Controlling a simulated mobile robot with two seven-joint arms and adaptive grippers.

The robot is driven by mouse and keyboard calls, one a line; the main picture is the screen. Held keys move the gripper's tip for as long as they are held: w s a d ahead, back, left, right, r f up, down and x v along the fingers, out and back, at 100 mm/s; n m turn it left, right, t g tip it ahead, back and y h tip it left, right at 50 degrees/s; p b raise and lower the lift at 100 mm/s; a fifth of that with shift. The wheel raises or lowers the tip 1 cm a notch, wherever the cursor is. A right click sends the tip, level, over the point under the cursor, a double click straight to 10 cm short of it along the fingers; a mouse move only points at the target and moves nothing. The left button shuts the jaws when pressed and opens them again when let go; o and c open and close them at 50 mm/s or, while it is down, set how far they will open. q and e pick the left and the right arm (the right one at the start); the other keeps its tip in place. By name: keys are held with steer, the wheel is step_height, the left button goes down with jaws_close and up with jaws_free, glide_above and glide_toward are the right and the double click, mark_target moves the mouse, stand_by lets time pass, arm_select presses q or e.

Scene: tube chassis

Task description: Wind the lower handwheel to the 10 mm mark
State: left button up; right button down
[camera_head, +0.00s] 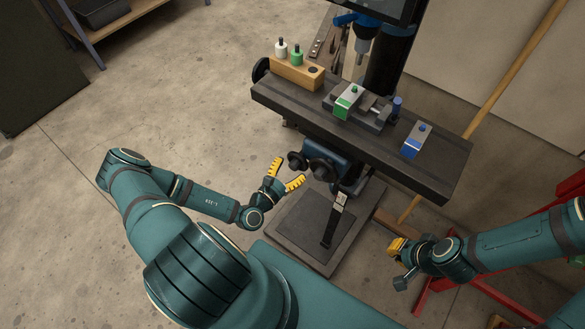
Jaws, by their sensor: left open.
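A drill or mill machine's dark table (430,175) stands in the middle. Below its front edge is a blue housing with dark round knobs or wheels (320,168), the lower handwheel probably among them. Another dark round handwheel (260,70) sits at the table's left end. My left gripper (291,169) is open, its yellow fingers just left of the dark knobs; I cannot tell whether they touch. A pale label (341,198) is on a dark strip below the housing; no mark is readable. My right gripper (397,246) is low at the right, its opening unclear.
A wooden block (290,74) with a white and a green-capped piece, a vise (360,104) and a blue-and-white block (415,141) are on the table. The base plate (290,232) lies below. A pole (500,83) and red frame (480,278) are at right.

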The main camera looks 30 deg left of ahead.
arm_select(q)
steer(key=shift+w+d, duration=0.1)
steer(key=shift+w, duration=0.6)
jaws_close()
